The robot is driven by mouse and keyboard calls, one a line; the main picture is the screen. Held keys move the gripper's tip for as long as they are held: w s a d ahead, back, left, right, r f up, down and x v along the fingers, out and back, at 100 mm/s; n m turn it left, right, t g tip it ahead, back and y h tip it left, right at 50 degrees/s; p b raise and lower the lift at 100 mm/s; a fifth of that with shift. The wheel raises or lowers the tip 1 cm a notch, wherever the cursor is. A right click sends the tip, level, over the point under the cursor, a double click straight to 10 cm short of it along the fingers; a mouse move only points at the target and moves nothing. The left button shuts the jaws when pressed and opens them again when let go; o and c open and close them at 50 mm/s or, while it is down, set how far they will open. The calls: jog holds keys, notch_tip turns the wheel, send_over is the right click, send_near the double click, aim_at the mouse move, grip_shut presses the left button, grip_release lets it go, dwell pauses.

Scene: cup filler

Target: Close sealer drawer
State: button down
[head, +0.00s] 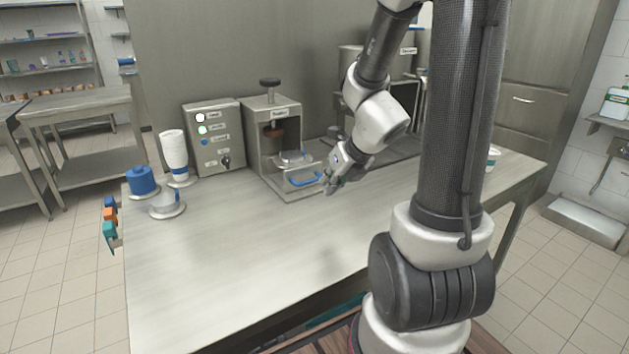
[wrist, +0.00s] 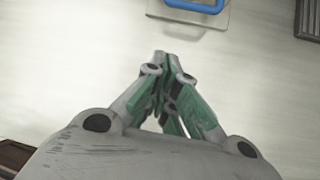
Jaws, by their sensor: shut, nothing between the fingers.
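The sealer (head: 272,135) is a metal box with a dark knob on top, standing on the table. Its drawer (head: 296,180) sticks out of the front, pulled open, with a blue handle (head: 304,179) and a pale round piece (head: 291,158) inside. In the wrist view the blue handle (wrist: 196,5) shows at the top edge. My gripper (head: 330,187) is at the right front of the drawer, just right of the handle, pointing down. In the wrist view my gripper (wrist: 167,58) is shut and empty, with its fingertips apart from the handle.
A control box (head: 213,137) with buttons stands left of the sealer. The table front (head: 230,245) is clear. A dark grate (head: 395,147) lies at the right.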

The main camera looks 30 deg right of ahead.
aim_at(296, 176)
jog(key=f+m+y, duration=0.1)
jog(key=y, duration=0.1)
jog(key=d+f+m+y, duration=0.1)
jog(key=f+m+y, duration=0.3)
jog(key=shift+d+f, duration=0.15)
jog(key=shift+d, duration=0.25)
jog(key=d+m+t+y, duration=0.2)
jog(key=d+m, duration=0.1)
jog(key=d+r+m+t+y, duration=0.1)
jog(key=d+t+y, duration=0.1)
jog(key=shift+s+d+r, duration=0.1)
jog(key=shift+s+d, duration=0.15)
jog(key=shift+s, duration=0.05)
jog(key=x, duration=0.8)
jog(key=shift+w+a, duration=0.2)
jog(key=shift+a, duration=0.15)
jog(key=w, duration=0.3)
jog(key=shift+w+a+f, duration=0.25)
jog(key=shift+a+f, duration=0.1)
jog(key=shift+a, duration=0.05)
jog(key=shift+w+f, duration=0.1)
jog(key=shift+w, duration=0.5)
jog(key=w, duration=0.7)
jog(key=shift+w+a, duration=0.25)
jog(key=shift+w, duration=0.1)
jog(key=shift+s, duration=0.1)
